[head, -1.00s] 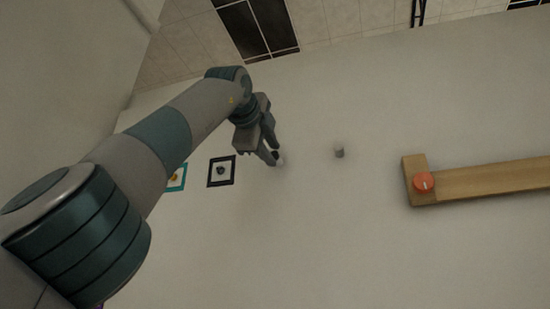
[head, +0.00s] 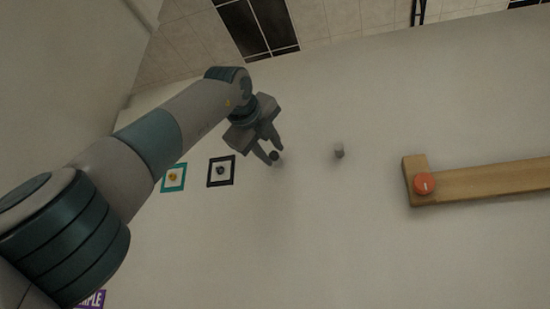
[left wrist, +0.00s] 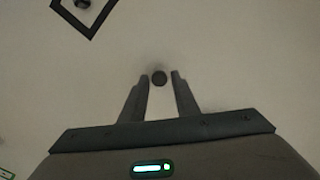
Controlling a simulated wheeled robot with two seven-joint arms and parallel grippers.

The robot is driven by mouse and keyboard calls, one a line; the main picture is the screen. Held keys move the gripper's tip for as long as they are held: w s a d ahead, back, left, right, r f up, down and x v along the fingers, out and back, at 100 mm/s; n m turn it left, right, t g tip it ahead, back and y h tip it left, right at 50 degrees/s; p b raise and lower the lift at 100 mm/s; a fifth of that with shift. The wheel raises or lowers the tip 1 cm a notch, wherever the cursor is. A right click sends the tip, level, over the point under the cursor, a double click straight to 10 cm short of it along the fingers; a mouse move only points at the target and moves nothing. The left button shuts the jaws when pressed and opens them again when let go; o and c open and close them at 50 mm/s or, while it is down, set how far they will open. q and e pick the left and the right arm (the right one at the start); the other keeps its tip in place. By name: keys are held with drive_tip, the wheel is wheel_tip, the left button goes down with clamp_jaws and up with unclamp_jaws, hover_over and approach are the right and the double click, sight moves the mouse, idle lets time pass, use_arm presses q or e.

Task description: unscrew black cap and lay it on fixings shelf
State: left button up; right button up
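The black cap (head: 274,156) is a small dark round piece at the pale wall, and it also shows as a dark disc in the left wrist view (left wrist: 159,78). My left gripper (head: 271,153) is open, with its two fingertips on either side of the cap. In the left wrist view a gap shows between the cap and each finger (left wrist: 160,75). What lies behind the cap is hidden. No shelf is clearly labelled as the fixings shelf. My right gripper is not in view.
A small grey peg (head: 339,150) stands out to the right. Further right is a wooden bar (head: 490,179) with an orange knob (head: 424,183). A black frame (head: 221,171) and a teal frame (head: 174,177) are to the left. A purple sign (head: 92,299) shows at bottom left.

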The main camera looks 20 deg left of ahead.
use_arm(q)
drive_tip(key=m, duration=0.3)
drive_tip(key=shift+p, duration=0.35)
drive_tip(key=shift+m, duration=1)
clamp_jaws()
drive_tip(key=n+b, duration=0.1)
drive_tip(key=n, duration=0.2)
drive_tip(key=shift+f, duration=0.1)
drive_tip(key=shift+n, duration=1.1)
